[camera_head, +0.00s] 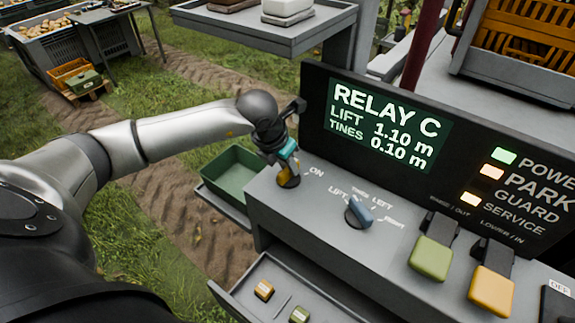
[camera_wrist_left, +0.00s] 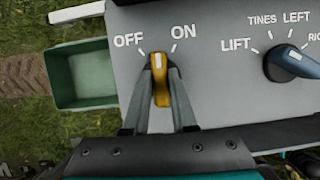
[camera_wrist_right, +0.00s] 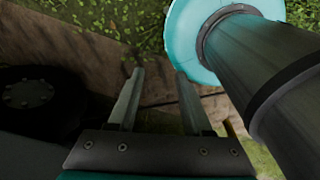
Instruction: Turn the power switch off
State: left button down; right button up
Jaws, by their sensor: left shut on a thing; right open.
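The power switch is a yellow knob (camera_wrist_left: 158,88) on the grey console (camera_wrist_left: 215,80), between the OFF and ON labels. Its white mark points roughly midway between the two ticks. My left gripper (camera_wrist_left: 159,80) is shut on the knob, one finger on each side. In the head view my left gripper (camera_head: 287,166) hides much of the knob and the OFF label. The green POWER light (camera_head: 503,156) is lit on the display panel (camera_head: 392,122). My right gripper (camera_wrist_right: 159,78) is open and empty in the right wrist view, out of sight in the head view.
A blue-grey selector knob (camera_head: 358,212) sits right of the switch. Green (camera_head: 430,258) and yellow (camera_head: 491,290) levers stand farther right. A green bin (camera_head: 236,174) is beside the console, and an open drawer (camera_head: 238,292) juts out below. A thick dark cylinder (camera_wrist_right: 262,60) is close to the right gripper.

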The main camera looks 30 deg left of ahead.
pick_arm(q)
jog(key=n+y+b, duration=0.1)
jog(key=n, duration=0.2)
jog(key=shift+d+n, duration=0.1)
jog(key=shift+n, duration=0.2)
jog(key=shift+n+y+b, duration=0.65)
jog(key=shift+n+y, duration=0.15)
jog(key=shift+n, duration=0.6)
jog(key=c, duration=0.7)
grip_release()
jog(key=v, duration=1.2)
jog(key=shift+w+r, duration=0.1)
jog(key=shift+w, duration=0.2)
